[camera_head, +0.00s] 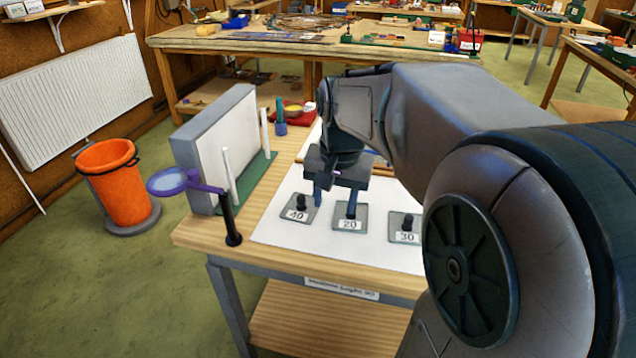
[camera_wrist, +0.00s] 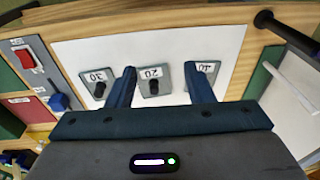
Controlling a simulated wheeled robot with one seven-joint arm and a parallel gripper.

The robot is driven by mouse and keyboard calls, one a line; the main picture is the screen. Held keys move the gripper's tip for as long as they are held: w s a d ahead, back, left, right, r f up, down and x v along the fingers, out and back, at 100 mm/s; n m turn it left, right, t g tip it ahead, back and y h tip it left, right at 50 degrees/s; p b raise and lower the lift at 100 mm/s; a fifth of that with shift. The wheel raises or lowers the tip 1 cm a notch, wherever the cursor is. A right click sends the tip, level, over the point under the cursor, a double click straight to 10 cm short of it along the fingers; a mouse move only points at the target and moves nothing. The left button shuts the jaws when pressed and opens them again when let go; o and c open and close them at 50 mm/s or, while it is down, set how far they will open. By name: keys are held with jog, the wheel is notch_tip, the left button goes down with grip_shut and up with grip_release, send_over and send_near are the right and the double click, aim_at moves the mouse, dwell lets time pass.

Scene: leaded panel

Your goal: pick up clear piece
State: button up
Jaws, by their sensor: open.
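Three grey, glassy-looking square pieces with black knobs and number labels lie in a row on a white sheet (camera_head: 276,226). The left one (camera_head: 299,208) has a label I cannot read surely, perhaps 10 or 40. The middle one, 20 (camera_head: 349,224), and the right one, 30 (camera_head: 404,237), are legible. I cannot tell which is the clear piece. My gripper (camera_head: 335,202) is open and empty, pointing down near the 20 piece. In the wrist view its fingers (camera_wrist: 160,70) appear on either side of the 20 piece (camera_wrist: 154,89), apart from its knob.
A white upright panel (camera_head: 222,150) on a green base stands at the bench's left. A magnifier on a black post (camera_head: 230,222) stands at the front left corner. A red switch box (camera_wrist: 25,60) shows in the wrist view. The sheet between the pieces is clear.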

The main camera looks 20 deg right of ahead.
jog(key=w+d+f+m+g+b, duration=0.25)
jog(key=w+d+m, duration=0.55)
jog(key=w+d, duration=0.4)
jog(key=shift+t, duration=0.45)
jog(key=f, duration=0.5)
jog(key=w+f+p, duration=0.1)
jog(key=f, duration=0.2)
jog(key=shift+a+f, duration=0.35)
jog(key=shift+w+a+f+p, duration=0.1)
jog(key=shift+a+f+p, duration=0.15)
jog(key=shift+f, duration=1.25)
jog(key=shift+w+a+f+p, duration=0.1)
jog(key=shift+a+f+p, duration=0.1)
jog(key=shift+f, duration=1.3)
jog(key=c, duration=0.9)
